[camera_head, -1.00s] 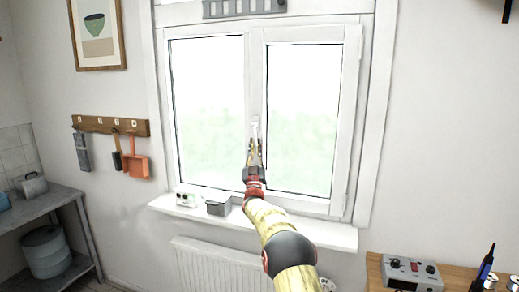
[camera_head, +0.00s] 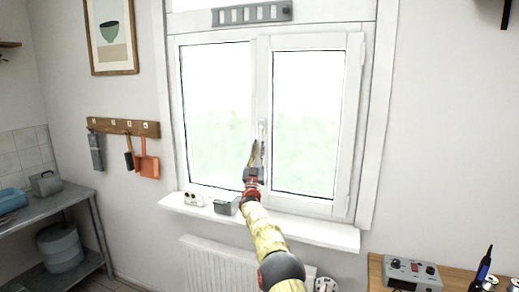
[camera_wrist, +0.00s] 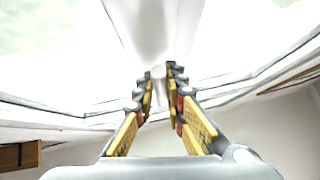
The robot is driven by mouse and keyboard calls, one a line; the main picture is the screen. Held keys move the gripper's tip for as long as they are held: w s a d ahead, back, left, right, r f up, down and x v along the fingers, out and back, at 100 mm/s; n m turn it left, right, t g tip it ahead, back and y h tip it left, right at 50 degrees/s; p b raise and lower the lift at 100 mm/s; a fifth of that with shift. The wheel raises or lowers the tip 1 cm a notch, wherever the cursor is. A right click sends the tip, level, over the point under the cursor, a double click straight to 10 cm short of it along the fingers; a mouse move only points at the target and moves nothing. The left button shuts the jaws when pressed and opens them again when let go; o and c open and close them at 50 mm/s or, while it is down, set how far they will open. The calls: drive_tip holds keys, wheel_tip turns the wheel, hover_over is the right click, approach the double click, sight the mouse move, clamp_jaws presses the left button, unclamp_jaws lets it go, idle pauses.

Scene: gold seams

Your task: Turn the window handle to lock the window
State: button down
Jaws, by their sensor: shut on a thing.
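The white window handle (camera_head: 262,127) sits on the middle post of the closed-looking two-pane window (camera_head: 357,100). Its visible part looks upright, pointing down. My gripper (camera_head: 257,148) is at the handle's lower end, in front of the post, and is shut on it. In the wrist view my gripper (camera_wrist: 160,75) has its two yellow-and-grey fingers close on either side of a small pale part between the tips. That part blends with the white behind it, so the handle's outline and exact angle there are unclear.
The white sill (camera_head: 310,232) below holds a small grey box (camera_head: 226,206) and a pale device (camera_head: 193,198). A radiator (camera_head: 215,265) is under it. A wooden table (camera_head: 376,273) with a control box (camera_head: 413,272) stands at right. A hook rail (camera_head: 145,129) hangs left.

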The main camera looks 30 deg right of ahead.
drive_tip(key=c, duration=1.8)
unclamp_jaws()
drive_tip(key=v, duration=1.2)
drive_tip(key=shift+w, duration=0.1)
